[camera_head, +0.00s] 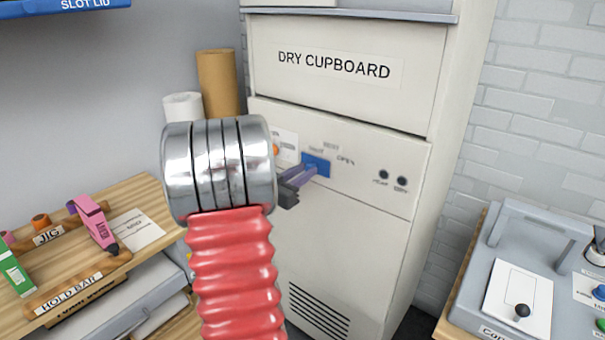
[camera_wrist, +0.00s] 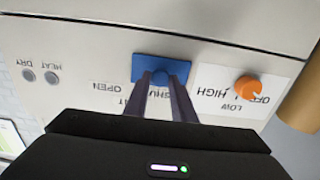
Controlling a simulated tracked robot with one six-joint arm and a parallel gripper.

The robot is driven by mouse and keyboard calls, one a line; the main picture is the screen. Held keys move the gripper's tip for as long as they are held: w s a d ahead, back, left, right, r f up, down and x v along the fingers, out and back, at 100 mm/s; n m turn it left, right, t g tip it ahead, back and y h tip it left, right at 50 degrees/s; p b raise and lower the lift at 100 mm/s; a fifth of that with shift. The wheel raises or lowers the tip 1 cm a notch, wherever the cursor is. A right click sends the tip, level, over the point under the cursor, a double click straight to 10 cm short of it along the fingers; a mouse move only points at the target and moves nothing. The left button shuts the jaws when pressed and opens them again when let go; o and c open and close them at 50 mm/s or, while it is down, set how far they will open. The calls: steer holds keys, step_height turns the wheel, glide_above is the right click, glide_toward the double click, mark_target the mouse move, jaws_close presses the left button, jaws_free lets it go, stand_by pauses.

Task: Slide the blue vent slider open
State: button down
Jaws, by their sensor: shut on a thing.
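The blue vent slider (camera_head: 317,166) sits on the front panel of the dry cupboard (camera_head: 345,140), beside printed wording that includes "OPEN". In the wrist view the slider's blue plate (camera_wrist: 146,68) has a round blue knob (camera_wrist: 160,77) on it. My gripper (camera_head: 308,172) reaches the knob in the head view. In the wrist view my gripper's two dark fingers (camera_wrist: 160,88) are closed around the knob, one on each side. The wording nearest the knob reads "SHUT", partly hidden by the fingers; "OPEN" is further to the left in the wrist view.
An orange dial (camera_wrist: 248,87) marked OFF, LOW and HIGH is close beside the slider. Two grey buttons (camera_head: 392,178) are on the panel's right. A wooden bench (camera_head: 130,205) with a pink tool stands left; a grey unit (camera_head: 520,270) stands right.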

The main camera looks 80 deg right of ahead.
steer(key=shift+w, duration=0.1)
steer(key=s+a, duration=0.4)
steer(key=s, duration=0.5)
steer(key=shift+s, duration=0.3)
steer(key=c, duration=1.5)
jaws_free()
steer(key=shift+a, duration=0.15)
steer(key=v, duration=1.3)
steer(key=shift+w+a, duration=0.1)
steer(key=shift+a, duration=0.25)
